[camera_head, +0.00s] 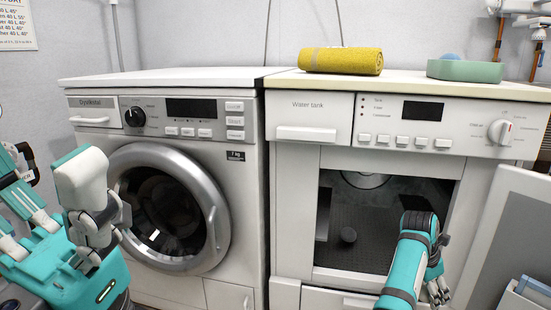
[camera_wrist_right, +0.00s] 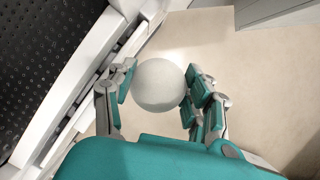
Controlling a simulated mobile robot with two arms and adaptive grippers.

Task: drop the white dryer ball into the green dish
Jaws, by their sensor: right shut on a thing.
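The white dryer ball (camera_wrist_right: 160,86) is held between the fingers of my right gripper (camera_wrist_right: 160,88), which is shut on it in the wrist view. In the head view my right gripper (camera_head: 437,290) is low in front of the right machine's opening, and I cannot make out the ball there. The green dish (camera_head: 465,72) sits on top of the right machine, well above my right gripper. A blue round thing (camera_head: 449,57) shows above its rim. My left gripper (camera_head: 55,195) is at the left edge, its fingers apart with nothing between them.
A folded yellow towel (camera_head: 340,61) lies left of the dish on the worktop (camera_head: 400,80). The right machine's door (camera_head: 510,235) stands open at the right. The washing machine (camera_head: 170,215) at left is closed.

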